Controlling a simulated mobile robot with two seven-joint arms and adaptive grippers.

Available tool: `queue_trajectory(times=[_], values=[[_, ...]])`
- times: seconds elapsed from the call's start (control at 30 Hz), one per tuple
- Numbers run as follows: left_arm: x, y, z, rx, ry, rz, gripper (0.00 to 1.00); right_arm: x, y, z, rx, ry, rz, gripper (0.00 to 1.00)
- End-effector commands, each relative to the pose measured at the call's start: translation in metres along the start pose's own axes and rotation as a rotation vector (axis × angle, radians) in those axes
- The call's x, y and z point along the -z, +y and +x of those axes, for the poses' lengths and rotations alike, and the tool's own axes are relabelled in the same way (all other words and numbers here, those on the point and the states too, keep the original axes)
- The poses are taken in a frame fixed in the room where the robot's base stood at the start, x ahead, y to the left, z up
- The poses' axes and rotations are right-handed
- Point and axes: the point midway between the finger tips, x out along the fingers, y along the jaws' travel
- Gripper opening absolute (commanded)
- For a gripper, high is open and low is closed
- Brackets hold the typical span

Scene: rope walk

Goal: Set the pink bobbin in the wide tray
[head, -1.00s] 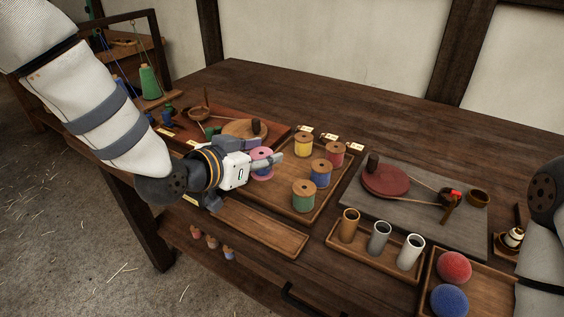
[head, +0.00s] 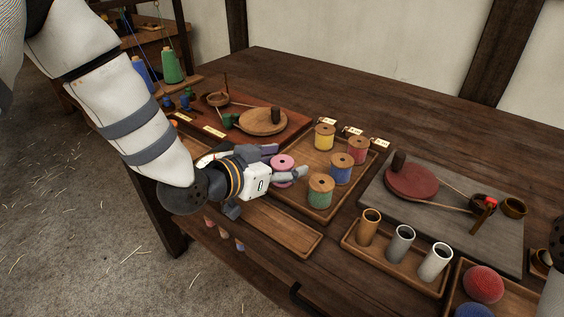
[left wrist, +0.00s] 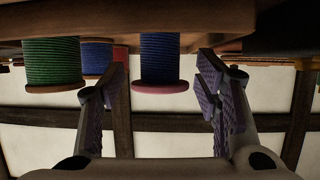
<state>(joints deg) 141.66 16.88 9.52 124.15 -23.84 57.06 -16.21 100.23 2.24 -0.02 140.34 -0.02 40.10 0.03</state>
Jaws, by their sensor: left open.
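The pink bobbin (head: 282,163) has pink flanges and stands at the left part of the wide wooden tray (head: 317,217). In the left wrist view the picture is upside down. There the pink bobbin (left wrist: 160,60) shows dark blue thread and a pink flange, and the tray edge hides its base. My left gripper (head: 284,159) reaches in from the left with its fingers on either side of the bobbin. In the left wrist view my left gripper (left wrist: 163,72) is open, with clear gaps beside the bobbin. My right gripper is out of view.
Yellow (head: 324,137), red (head: 357,150), blue (head: 341,169) and green (head: 320,191) bobbins stand in the same tray. A narrow empty tray (head: 282,230) lies in front. A tray of tubes (head: 400,243) and a grey board (head: 450,225) are to the right.

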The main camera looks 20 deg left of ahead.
Motion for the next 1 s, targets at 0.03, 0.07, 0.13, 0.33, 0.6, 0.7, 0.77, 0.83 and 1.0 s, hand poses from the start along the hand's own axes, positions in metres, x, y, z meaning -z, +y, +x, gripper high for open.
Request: queue_trajectory(times=[0.03, 0.07, 0.13, 0.33, 0.6, 0.7, 0.77, 0.83, 1.0], values=[[0.002, 0.000, -0.001, 0.000, 0.001, 0.000, 0.57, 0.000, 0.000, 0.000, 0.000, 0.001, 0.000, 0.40], [0.004, 0.000, -0.002, 0.000, 0.003, 0.001, 0.57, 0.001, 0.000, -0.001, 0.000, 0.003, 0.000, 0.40], [0.007, 0.000, -0.011, 0.001, 0.004, 0.001, 0.57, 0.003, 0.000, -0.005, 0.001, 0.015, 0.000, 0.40], [0.012, 0.000, -0.068, 0.003, 0.011, 0.001, 0.57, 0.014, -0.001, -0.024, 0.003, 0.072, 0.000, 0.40], [0.008, 0.000, -0.118, 0.001, 0.006, 0.001, 0.57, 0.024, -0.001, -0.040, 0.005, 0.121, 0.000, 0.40], [0.006, 0.000, -0.122, 0.001, 0.003, 0.000, 0.57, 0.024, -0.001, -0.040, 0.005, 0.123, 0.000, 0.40], [0.005, 0.000, -0.123, 0.000, 0.001, 0.000, 0.57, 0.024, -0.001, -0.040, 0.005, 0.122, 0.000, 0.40], [0.004, 0.000, -0.122, 0.000, 0.000, 0.000, 0.57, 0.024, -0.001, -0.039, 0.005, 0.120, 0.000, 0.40], [0.004, 0.000, -0.122, 0.000, 0.000, 0.000, 0.57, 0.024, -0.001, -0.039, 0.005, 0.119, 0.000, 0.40]])
